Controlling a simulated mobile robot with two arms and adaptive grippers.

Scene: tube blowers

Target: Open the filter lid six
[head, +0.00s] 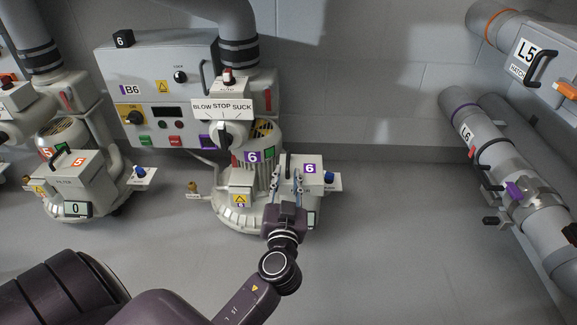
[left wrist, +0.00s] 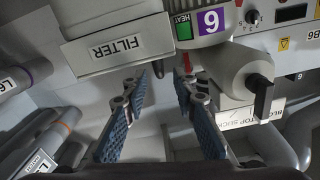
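The blower 6 filter box (head: 318,186) is white, with a purple "6" tag on its top and a blue knob at its right side. A dark upright handle (head: 288,164) stands on the left of its lid, which looks closed. My left gripper (head: 287,180) is just in front of the box, with its fingers pointing toward the handle. In the left wrist view the gripper (left wrist: 157,88) has its blue-padded fingers apart, with the FILTER label (left wrist: 117,47) close beyond them. I cannot tell whether the fingers touch the handle. My right gripper is not in view.
The blower 6 motor (head: 252,172) and its BLOW STOP SUCK selector (head: 222,107) stand left of and behind the box. Control panel B6 (head: 160,90) is on the wall. Another filter unit (head: 70,183) stands at left. Pipe L6 (head: 480,140) is at right. The floor between is clear.

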